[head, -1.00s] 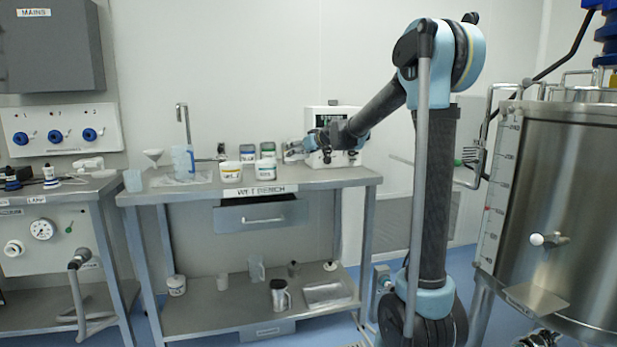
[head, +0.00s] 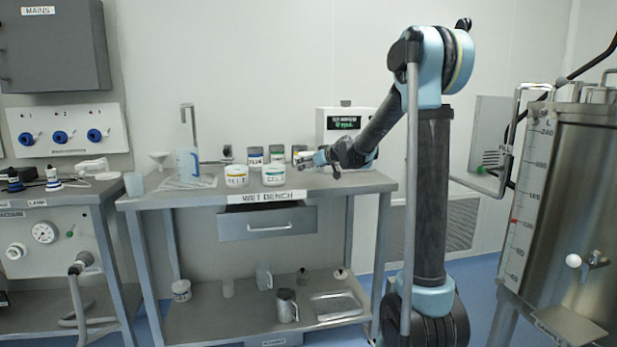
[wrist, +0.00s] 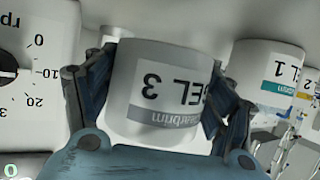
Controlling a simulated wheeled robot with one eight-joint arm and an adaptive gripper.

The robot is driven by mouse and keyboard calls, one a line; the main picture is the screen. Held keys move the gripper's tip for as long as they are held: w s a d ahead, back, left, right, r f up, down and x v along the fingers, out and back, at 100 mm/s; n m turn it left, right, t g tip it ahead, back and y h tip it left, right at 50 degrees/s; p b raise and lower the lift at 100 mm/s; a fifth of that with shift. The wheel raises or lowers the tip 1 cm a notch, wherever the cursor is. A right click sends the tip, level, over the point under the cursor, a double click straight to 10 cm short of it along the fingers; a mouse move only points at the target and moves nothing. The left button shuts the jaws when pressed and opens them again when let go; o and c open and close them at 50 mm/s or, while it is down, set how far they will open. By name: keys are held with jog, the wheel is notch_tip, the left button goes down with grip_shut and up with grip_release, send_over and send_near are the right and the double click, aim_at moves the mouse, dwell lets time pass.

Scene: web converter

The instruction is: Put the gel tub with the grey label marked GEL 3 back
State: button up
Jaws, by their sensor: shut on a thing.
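The gel tub marked GEL 3 (wrist: 165,85) fills the middle of the wrist view, white with a grey label band, its lettering upside down in the picture. My gripper (wrist: 160,100) is shut on it, one finger on each side. A similar tub marked GEL 1, with a teal label (wrist: 268,75), is to the right in the wrist view, apart from the held tub.
Two white tubs, one on the left (head: 236,177) and one on the right (head: 273,175), stand at the bench front. Small jars (head: 277,153) are behind them. A white instrument (head: 345,122) stands at the back right; its dial (wrist: 12,73) is close in the wrist view. A jug (head: 187,163) is left.

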aim_at(314, 172)
jog(key=shift+d+f, duration=0.1)
jog(key=shift+f, duration=1.95)
jog(key=o, duration=1.4)
jog(key=shift+c, duration=0.2)
jog(key=v, duration=1.2)
jog(key=shift+s, duration=0.1)
jog(key=s+d+f+m+g+h, duration=0.2)
jog(key=s+d+f, duration=0.4)
jog(key=s, duration=0.8)
jog(key=s+d+f+m+g+h, duration=0.3)
jog(key=s+d+f, duration=0.4)
jog(key=s, duration=0.8)
jog(key=s+d+f+m+g+h, duration=0.2)
jog(key=s+d+f, duration=0.4)
jog(key=s, duration=0.9)
notch_tip(314, 172, down, 3)
jog(key=shift+d+r+m+g+h, duration=0.1)
jog(key=shift+d+m+g+h, duration=0.2)
jog(key=shift+g+h, duration=0.35)
